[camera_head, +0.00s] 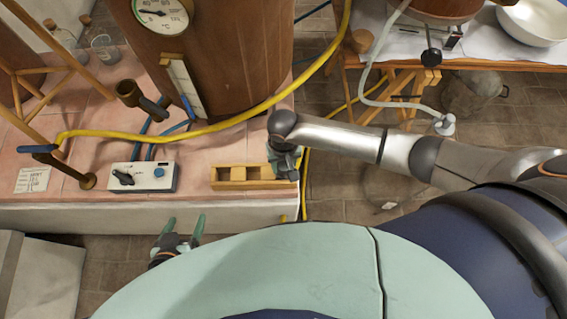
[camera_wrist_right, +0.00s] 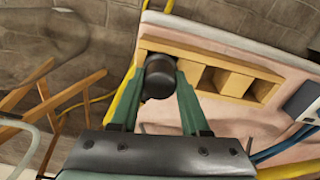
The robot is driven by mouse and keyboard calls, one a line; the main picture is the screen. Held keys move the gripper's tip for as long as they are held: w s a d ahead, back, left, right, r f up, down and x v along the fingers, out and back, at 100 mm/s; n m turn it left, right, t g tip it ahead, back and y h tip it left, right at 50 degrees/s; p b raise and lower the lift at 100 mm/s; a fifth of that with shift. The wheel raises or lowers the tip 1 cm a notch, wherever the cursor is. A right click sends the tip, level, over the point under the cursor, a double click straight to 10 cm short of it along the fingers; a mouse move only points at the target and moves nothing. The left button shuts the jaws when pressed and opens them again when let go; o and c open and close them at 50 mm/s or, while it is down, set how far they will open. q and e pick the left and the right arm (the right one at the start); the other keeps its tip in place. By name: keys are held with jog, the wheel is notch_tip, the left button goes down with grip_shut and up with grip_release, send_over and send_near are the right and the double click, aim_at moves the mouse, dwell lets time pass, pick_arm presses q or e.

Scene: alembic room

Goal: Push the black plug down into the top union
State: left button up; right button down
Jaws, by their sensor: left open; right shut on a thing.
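My right gripper (camera_head: 285,163) is at the right end of the wooden rack; it also shows in the right wrist view (camera_wrist_right: 160,74). Its green fingers are shut on the black plug (camera_wrist_right: 159,80), which sits between the fingertips. In that view the plug overlaps the rack's end; I cannot tell whether it is still inside a compartment or above it. In the head view the arm hides the plug. A dark brown cup-shaped fitting (camera_head: 127,91) stands by the copper vessel and may be the top union. My left gripper (camera_head: 181,230) is open and empty in front of the bench.
The wooden rack (camera_head: 229,185) has open compartments. A control box (camera_head: 145,184) stands left of it on the pink tiled bench (camera_head: 205,165). A yellow hose (camera_head: 205,130) crosses behind, before the copper vessel (camera_head: 240,55) with its gauge (camera_head: 160,14). A blue-handled pipe (camera_head: 72,172) stands left.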

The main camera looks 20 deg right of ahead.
jog(key=shift+f, duration=0.2)
dwell(0.4)
jog(key=shift+c, duration=1.5)
grip_release()
jog(key=shift+r+p, duration=2.4)
jog(key=shift+p, duration=0.45)
jog(key=shift+r, duration=1.1)
